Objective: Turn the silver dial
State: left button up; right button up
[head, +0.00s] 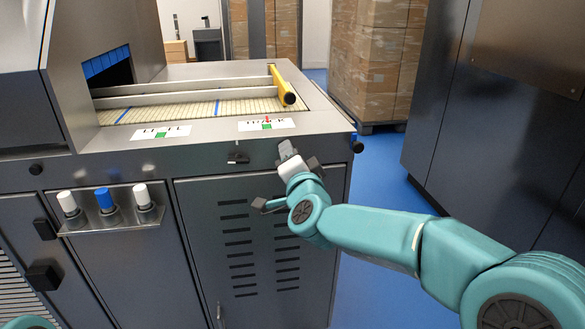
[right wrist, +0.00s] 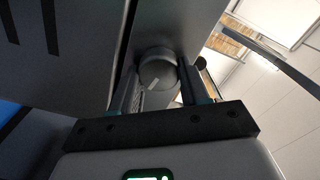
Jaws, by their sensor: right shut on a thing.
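The silver dial (right wrist: 157,68) is a round grey knob with a light pointer mark, seen in the right wrist view between my two fingers. My right gripper (right wrist: 160,84) is shut on it, with a finger at each side. In the head view my right gripper (head: 287,155) is at the top front edge of the machine, below the right-hand label, and largely hides the dial. The right-hand label (head: 267,124) has a green band and a small red pointer near it. My left gripper is not in view.
A small black fitting (head: 238,156) is left of my gripper. A shelf (head: 112,228) holds white and blue capped items.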

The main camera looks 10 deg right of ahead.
jog(key=shift+m+b, duration=0.45)
jog(key=shift+m, duration=0.25)
jog(key=o, duration=1.1)
jog(key=shift+c, duration=0.2)
jog(key=s, duration=1.6)
jog(key=shift+s+p, duration=0.15)
jog(key=shift+p, duration=0.25)
